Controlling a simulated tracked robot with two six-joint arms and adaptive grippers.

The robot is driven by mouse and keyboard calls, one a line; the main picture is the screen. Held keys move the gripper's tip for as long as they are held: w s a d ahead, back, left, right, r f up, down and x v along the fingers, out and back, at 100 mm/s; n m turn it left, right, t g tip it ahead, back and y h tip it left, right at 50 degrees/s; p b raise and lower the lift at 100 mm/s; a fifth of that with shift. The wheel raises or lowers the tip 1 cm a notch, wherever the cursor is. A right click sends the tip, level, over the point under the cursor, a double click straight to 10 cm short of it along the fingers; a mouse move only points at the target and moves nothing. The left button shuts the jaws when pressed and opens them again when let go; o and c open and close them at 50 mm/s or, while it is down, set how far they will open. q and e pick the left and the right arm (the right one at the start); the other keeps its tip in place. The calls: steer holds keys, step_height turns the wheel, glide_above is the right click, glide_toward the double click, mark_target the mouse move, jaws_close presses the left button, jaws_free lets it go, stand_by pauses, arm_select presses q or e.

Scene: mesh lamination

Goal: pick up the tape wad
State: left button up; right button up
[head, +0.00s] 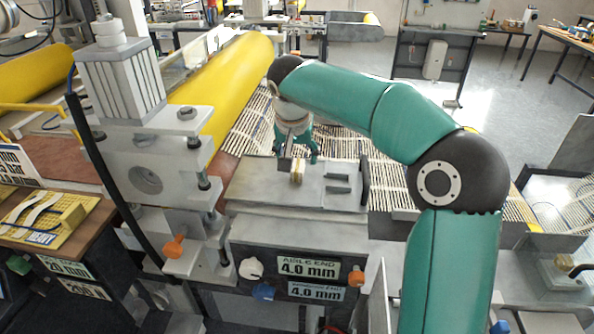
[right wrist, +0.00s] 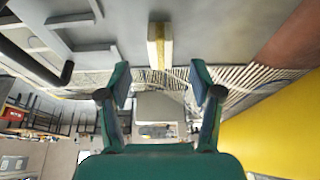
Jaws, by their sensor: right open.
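The tape wad (head: 297,173) is a small tan and whitish block on the grey metal top plate of the machine. It also shows in the right wrist view (right wrist: 159,46), upper middle, with a yellow-brown band along it. My right gripper (head: 299,158) is open and empty just behind and above the wad in the head view. In the right wrist view its two teal fingers (right wrist: 160,82) are spread apart, and the wad is beyond the tips, roughly centred between them. The gripper partly covers the plate behind the wad. My left gripper is not in view.
The grey plate (head: 250,190) has a raised slotted bracket (head: 338,183) right of the wad and a dark upright edge at its right end. A tall clamp column (head: 150,150) stands left. A yellow roller (head: 225,80) and slatted mesh belt lie behind.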

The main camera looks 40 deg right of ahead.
mark_target(298, 166)
steer(key=p+x, duration=0.1)
steer(key=x, duration=0.4)
steer(key=shift+w, duration=0.1)
steer(key=c, duration=1)
